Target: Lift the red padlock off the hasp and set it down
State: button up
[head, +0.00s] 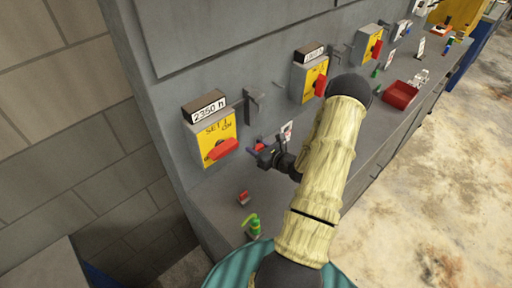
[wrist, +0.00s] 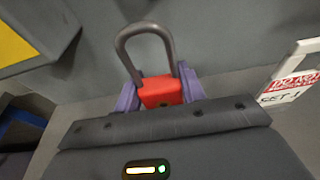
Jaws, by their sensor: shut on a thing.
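The red padlock (wrist: 160,94) with its dark grey shackle is between the purple fingertips of my gripper (wrist: 161,90) in the wrist view. My gripper is shut on the padlock's body, with the shackle pointing up. Nothing is visible passing through the shackle loop. In the head view my gripper (head: 261,150) is in front of the grey panel, above the ledge, and a little of the red padlock (head: 260,147) shows. A dark hasp-like bracket (head: 252,105) is on the panel above it, apart from the padlock.
A yellow switch box (head: 217,137) with a red handle is just left of my gripper. A small red item (head: 243,198) and a green item (head: 252,226) are on the ledge (head: 218,208). A red tray (head: 401,94) is farther right. A white tag (wrist: 292,85) is close on the right.

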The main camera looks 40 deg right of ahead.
jog(key=shift+a+f+b, duration=0.1)
jog(key=shift+f+b, duration=2.1)
jog(key=shift+f, duration=0.6)
jog(key=o, duration=1.2)
jog(key=b+v, duration=0.3)
jog(key=v, duration=1.4)
jog(key=shift+s+b, duration=0.25)
jog(key=shift+b, duration=0.15)
jog(key=shift+f, duration=0.1)
